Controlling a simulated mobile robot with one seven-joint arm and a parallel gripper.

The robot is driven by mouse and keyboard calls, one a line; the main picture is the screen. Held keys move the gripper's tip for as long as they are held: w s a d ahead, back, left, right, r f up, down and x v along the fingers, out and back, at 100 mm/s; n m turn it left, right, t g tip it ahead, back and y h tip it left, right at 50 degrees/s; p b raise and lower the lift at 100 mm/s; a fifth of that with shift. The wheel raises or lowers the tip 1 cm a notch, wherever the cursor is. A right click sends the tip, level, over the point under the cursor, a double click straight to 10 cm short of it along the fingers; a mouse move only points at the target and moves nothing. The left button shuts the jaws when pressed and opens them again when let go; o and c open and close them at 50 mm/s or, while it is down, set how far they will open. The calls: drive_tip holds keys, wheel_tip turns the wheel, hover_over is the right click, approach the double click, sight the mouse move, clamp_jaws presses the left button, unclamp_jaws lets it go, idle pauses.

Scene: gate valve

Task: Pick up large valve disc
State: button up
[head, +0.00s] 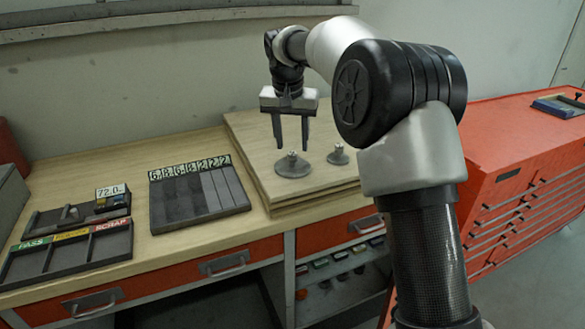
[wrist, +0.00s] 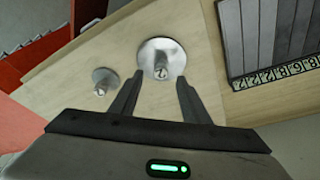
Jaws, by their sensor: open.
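The large valve disc (head: 293,168) is a grey round disc with a small stem on top. It lies flat on the stacked wooden boards on the bench. It also shows in the wrist view (wrist: 161,52), just beyond the fingertips. A smaller valve disc (head: 338,156) lies to its right in the head view and to its left in the wrist view (wrist: 103,81). My gripper (head: 291,147) is open and points down over the large disc, its fingertips close to the stem's height. In the wrist view my gripper (wrist: 158,84) is empty, and its fingers reach toward the disc's near edge.
A slotted tray with numbered labels (head: 199,197) stands left of the boards. Further left are a gauge fixture (head: 83,212) and a PASS/SCRAP labelled tray (head: 67,256). A red tool cabinet (head: 520,170) stands at the right. The boards around the discs are clear.

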sight(293, 153)
drive_tip(key=b+x, duration=0.1)
drive_tip(key=x, duration=0.4)
drive_tip(key=shift+s+a+f, duration=0.1)
drive_tip(key=shift+f, duration=0.1)
clamp_jaws()
drive_tip(key=shift+r, duration=0.15)
